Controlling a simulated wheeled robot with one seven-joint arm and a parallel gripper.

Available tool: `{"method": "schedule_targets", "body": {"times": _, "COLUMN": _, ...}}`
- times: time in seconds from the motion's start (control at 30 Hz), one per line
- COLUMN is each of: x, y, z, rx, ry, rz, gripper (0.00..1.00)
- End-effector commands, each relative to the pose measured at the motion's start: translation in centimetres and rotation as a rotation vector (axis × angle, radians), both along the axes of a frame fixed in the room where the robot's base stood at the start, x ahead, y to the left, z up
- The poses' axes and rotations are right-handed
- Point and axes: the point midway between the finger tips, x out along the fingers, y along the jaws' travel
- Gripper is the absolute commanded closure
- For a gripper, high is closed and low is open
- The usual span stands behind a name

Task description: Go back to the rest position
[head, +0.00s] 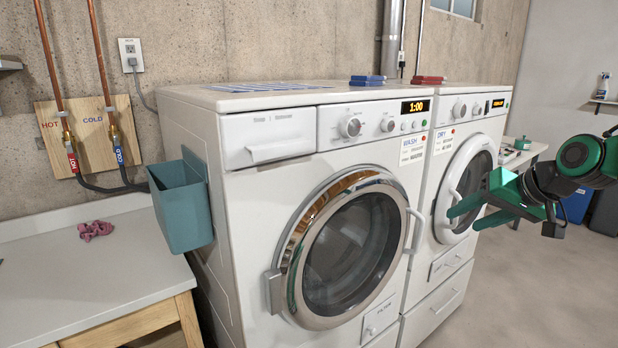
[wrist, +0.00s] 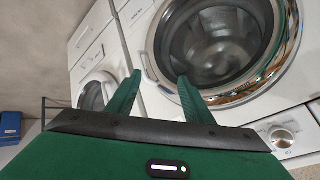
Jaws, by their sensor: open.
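My gripper (head: 470,207) is at the right in the head view, in front of the dryer door. Its green fingers are spread apart with nothing between them. They also show in the wrist view (wrist: 156,95), pointing toward the machines. The washer (head: 243,228) stands in the middle of the head view with its round chrome-rimmed door (head: 350,250) shut and its display reading 1:00. The dryer (head: 452,128) stands to its right, with its round door shut and partly hidden behind my gripper.
A teal bin (head: 183,207) hangs on the washer's left side. A counter (head: 90,270) at the left bears a pink cloth (head: 95,230). Blue (head: 367,80) and red (head: 428,80) items lie on the machines. Open floor (head: 520,290) lies at the lower right.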

Motion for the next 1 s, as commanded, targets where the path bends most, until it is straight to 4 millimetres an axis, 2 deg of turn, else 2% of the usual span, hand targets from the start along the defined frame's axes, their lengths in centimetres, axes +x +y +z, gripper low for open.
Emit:
{"method": "schedule_targets", "body": {"times": 0.03, "x": -2.7, "y": -0.7, "z": -1.6, "rx": -0.037, "ry": 0.072, "rz": -0.025, "gripper": 0.53}}
{"method": "schedule_targets", "body": {"times": 0.17, "x": -9.9, "y": -2.7, "z": -5.7, "rx": -0.112, "ry": 0.270, "rz": -0.095, "gripper": 0.53}}
{"method": "schedule_targets", "body": {"times": 0.2, "x": -12.3, "y": -3.2, "z": -6.8, "rx": -0.127, "ry": 0.331, "rz": -0.116, "gripper": 0.53}}
{"method": "schedule_targets", "body": {"times": 0.4, "x": -23.2, "y": -4.6, "z": -10.5, "rx": -0.161, "ry": 0.597, "rz": -0.209, "gripper": 0.53}}
{"method": "schedule_targets", "body": {"times": 0.5, "x": -27.1, "y": -4.6, "z": -11.5, "rx": -0.159, "ry": 0.689, "rz": -0.241, "gripper": 0.53}}
{"method": "schedule_targets", "body": {"times": 0.6, "x": -29.4, "y": -4.7, "z": -11.9, "rx": -0.156, "ry": 0.743, "rz": -0.260, "gripper": 0.53}}
{"method": "schedule_targets", "body": {"times": 0.7, "x": -30.3, "y": -4.7, "z": -12.1, "rx": -0.153, "ry": 0.767, "rz": -0.269, "gripper": 0.53}}
{"method": "schedule_targets", "body": {"times": 1.0, "x": -30.4, "y": -4.7, "z": -12.1, "rx": -0.153, "ry": 0.769, "rz": -0.272, "gripper": 0.53}}
